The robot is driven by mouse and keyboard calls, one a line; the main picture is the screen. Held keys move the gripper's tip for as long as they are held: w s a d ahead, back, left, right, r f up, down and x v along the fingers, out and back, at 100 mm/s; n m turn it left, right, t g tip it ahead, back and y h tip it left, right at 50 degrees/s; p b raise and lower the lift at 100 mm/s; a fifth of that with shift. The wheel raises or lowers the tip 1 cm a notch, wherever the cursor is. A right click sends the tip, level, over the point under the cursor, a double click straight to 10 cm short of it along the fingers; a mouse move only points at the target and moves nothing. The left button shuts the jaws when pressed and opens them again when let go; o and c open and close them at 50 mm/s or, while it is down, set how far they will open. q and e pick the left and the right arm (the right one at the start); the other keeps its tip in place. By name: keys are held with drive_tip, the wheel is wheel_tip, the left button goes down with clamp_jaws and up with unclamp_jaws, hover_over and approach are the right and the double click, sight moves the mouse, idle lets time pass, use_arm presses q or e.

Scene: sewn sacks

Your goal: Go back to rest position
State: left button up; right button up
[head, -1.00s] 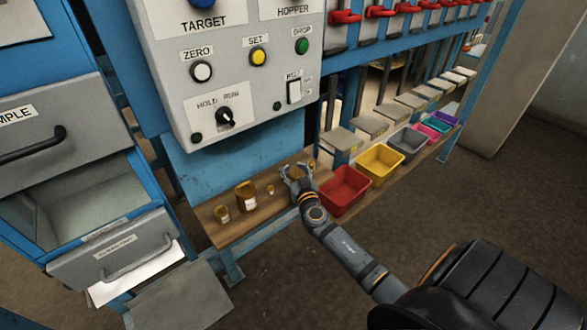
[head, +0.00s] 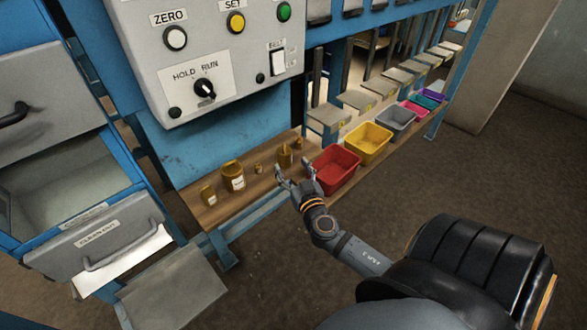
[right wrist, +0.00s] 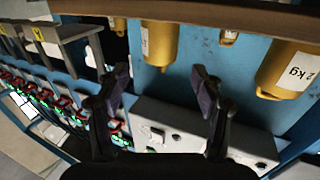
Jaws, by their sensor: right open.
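My right gripper (head: 295,175) is open and empty in front of the wooden shelf (head: 215,212), left of the red bin. In the right wrist view its two fingers (right wrist: 162,92) stand wide apart with nothing between them. Several brass weights stand on the shelf: a small labelled one (head: 208,195), a larger labelled one (head: 233,177), a tiny one (head: 259,169) and a slim one (head: 285,157) just behind my gripper. The slim weight also shows in the right wrist view (right wrist: 158,45), beyond the fingers and apart from them. My left gripper is in neither view.
A red bin (head: 335,182), a yellow bin (head: 369,155) and a grey bin (head: 397,127) line the shelf to the right. A control panel (head: 190,60) hangs above. An open drawer (head: 95,240) juts out at left. The floor at right is clear.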

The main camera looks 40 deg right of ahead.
drive_tip(key=shift+s+a, duration=0.15)
drive_tip(key=shift+s, duration=0.35)
